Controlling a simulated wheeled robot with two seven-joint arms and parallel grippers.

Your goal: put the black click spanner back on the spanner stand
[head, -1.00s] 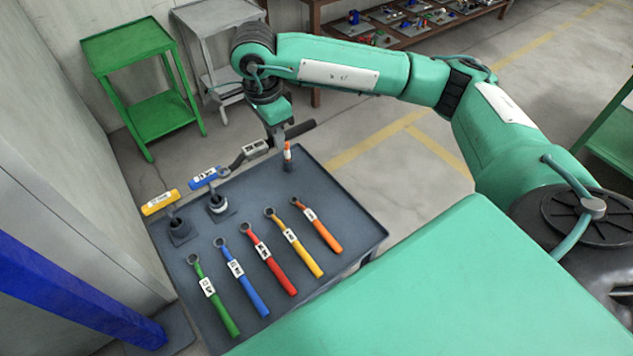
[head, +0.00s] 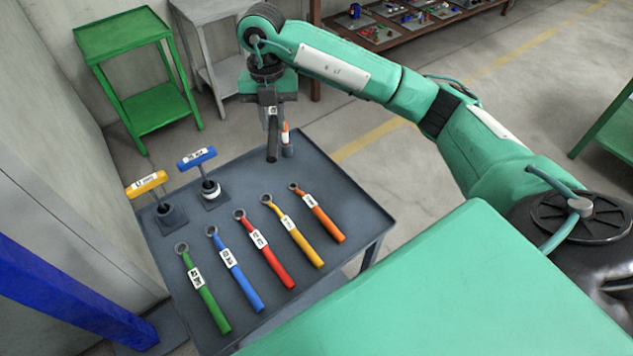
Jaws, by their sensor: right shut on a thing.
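My right gripper (head: 268,98) is above the far edge of the grey table (head: 330,185), pointing down. It is shut on the black click spanner (head: 272,142), whose dark handle hangs toward the table in the picture, with a pale label near the jaws. The spanner's head is hidden or too small to make out. Just right of the handle is a small grey post with an orange and white top (head: 286,137); I cannot tell whether this is the spanner stand, or whether the spanner touches it. My left gripper is out of view.
A yellow T-handle (head: 147,184) and a blue T-handle (head: 197,158) stand on dark bases at the table's left. Several coloured ring spanners, including a red one (head: 266,250), lie in a row in front. The table's right strip is clear. A green trolley (head: 120,38) stands behind.

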